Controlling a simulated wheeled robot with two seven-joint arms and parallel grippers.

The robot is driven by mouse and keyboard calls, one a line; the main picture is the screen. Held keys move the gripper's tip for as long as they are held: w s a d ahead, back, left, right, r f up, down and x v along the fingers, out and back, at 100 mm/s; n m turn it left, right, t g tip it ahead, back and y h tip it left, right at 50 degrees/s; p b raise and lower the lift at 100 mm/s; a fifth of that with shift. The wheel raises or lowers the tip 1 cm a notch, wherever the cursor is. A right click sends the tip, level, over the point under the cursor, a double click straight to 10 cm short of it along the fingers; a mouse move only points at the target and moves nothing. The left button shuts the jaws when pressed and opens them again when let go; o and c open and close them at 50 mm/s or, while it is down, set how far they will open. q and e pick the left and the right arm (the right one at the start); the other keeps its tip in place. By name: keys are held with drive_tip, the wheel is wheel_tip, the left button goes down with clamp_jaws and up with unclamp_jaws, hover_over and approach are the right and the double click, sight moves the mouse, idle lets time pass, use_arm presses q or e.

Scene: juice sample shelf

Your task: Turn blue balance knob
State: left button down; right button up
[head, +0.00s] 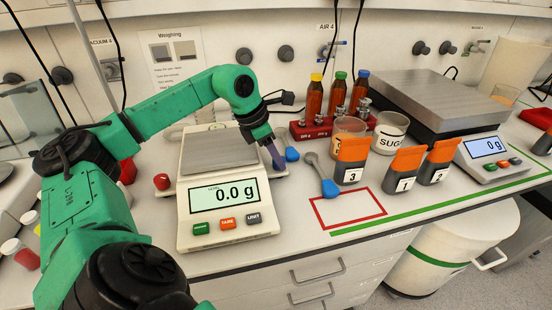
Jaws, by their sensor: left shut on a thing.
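The blue balance knob (292,154) sits at the right side of the small white balance (228,225). The display reads 0.0 g, and a red knob (161,181) is on the balance's left side. My left gripper (277,158) reaches down over the balance's right edge, with its fingertips at the blue knob. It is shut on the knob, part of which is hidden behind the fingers. The knob's turn angle is too small to tell. My right gripper is not in view.
A red rack (322,127) with bottles is behind. A larger scale (440,108) is at right. The red-outlined rectangle (348,209) is empty.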

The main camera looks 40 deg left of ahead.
use_arm(q)
drive_tip(key=shift+d+r+n+y, duration=0.1)
drive_tip(key=shift+n+y, duration=0.2)
drive_tip(key=shift+n, duration=0.6)
drive_tip(key=shift+n+t+y+p, duration=0.3)
drive_tip(key=shift+n+p, duration=0.05)
drive_tip(key=shift+n, duration=0.55)
drive_tip(key=shift+d+r+n+y+p, duration=0.15)
drive_tip(key=shift+n+y+p, duration=0.4)
drive_tip(key=shift+n, duration=0.65)
drive_tip(key=shift+n+y+p, duration=0.45)
drive_tip(key=shift+n+p, duration=0.15)
drive_tip(key=shift+n, duration=0.7)
drive_tip(key=shift+c, duration=2.2)
unclamp_jaws()
drive_tip(key=shift+f, duration=0.2)
